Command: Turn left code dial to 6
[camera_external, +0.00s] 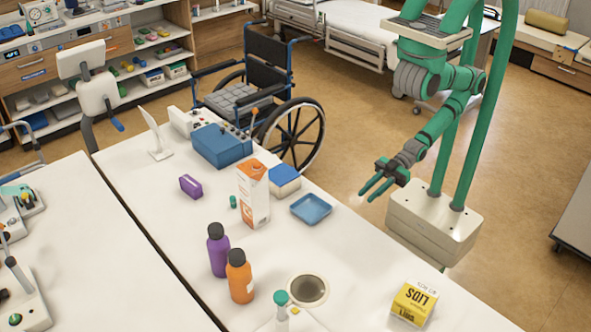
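My gripper (366,196) is at the right of the view, beyond the table's right edge and in the air. Its two green fingers are apart with nothing between them. A blue box (222,146) stands at the far end of the white table, with small dark knob-like parts near its right end. These may be the code dials, but they are too small to tell which is the left one or what number shows. My gripper is well to the right of the blue box and does not touch it.
The white table (350,265) holds a carton (253,195), purple bottle (218,252), orange bottle (240,278), blue tray (311,208), blue-and-white box (284,181) and yellow box (414,302). A wheelchair (252,85) stands behind it.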

